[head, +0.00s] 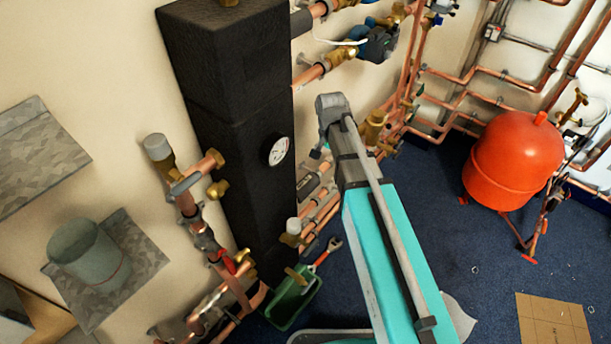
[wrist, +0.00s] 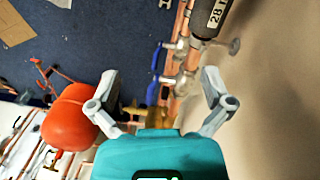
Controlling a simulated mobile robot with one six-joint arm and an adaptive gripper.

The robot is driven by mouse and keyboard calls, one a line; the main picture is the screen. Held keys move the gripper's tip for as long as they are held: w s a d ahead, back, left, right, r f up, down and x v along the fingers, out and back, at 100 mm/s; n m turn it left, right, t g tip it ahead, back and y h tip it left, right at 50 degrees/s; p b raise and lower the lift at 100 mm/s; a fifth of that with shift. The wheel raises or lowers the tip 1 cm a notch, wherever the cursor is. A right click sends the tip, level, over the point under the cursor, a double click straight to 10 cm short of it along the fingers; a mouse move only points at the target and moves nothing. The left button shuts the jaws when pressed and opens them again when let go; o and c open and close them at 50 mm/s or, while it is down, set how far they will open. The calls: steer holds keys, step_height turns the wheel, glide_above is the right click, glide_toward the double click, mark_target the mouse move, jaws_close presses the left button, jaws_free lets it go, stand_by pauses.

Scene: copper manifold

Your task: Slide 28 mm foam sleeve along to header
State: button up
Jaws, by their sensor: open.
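A dark grey foam sleeve (wrist: 211,18) with a white "28" label shows at the top of the wrist view, around a pipe and cut off by the frame edge. In the head view, a dark sleeve (head: 310,183) with a pale label sits to the right of the tall black block, partly hidden by my arm; its print is too small to read. The tall black block (head: 238,105), which looks like the header, carries a round gauge. My gripper (wrist: 160,92) is open with nothing between its fingers. The sleeve lies beyond the right finger. The gripper's fingers are not clear in the head view.
Copper pipes and valves (head: 376,128) crowd the wall behind my arm. A red vessel (head: 513,158) stands at right. A green tray (head: 292,300) with a red-handled tool stands below the block. A grey bucket (head: 90,255) is at left.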

steer(key=m+b, duration=0.2)
steer(key=b, duration=0.4)
glide_above(310, 176)
step_height(310, 176, down, 8)
steer(key=shift+d+r, duration=0.1)
steer(key=shift+r, duration=0.1)
steer(key=shift+w+a+f+b, duration=0.2)
steer(key=shift+a+f+b, duration=0.05)
steer(key=shift+a+b, duration=0.1)
steer(key=shift+d+f, duration=0.1)
steer(key=shift+s+d+f+b, duration=0.15)
steer(key=shift+f+b, duration=1.65)
steer(key=shift+b, duration=0.05)
steer(key=shift+s+d+f+b, duration=0.1)
steer(key=shift+d+f+b, duration=0.05)
steer(key=shift+f+b, duration=1.7)
steer(key=c, duration=1)
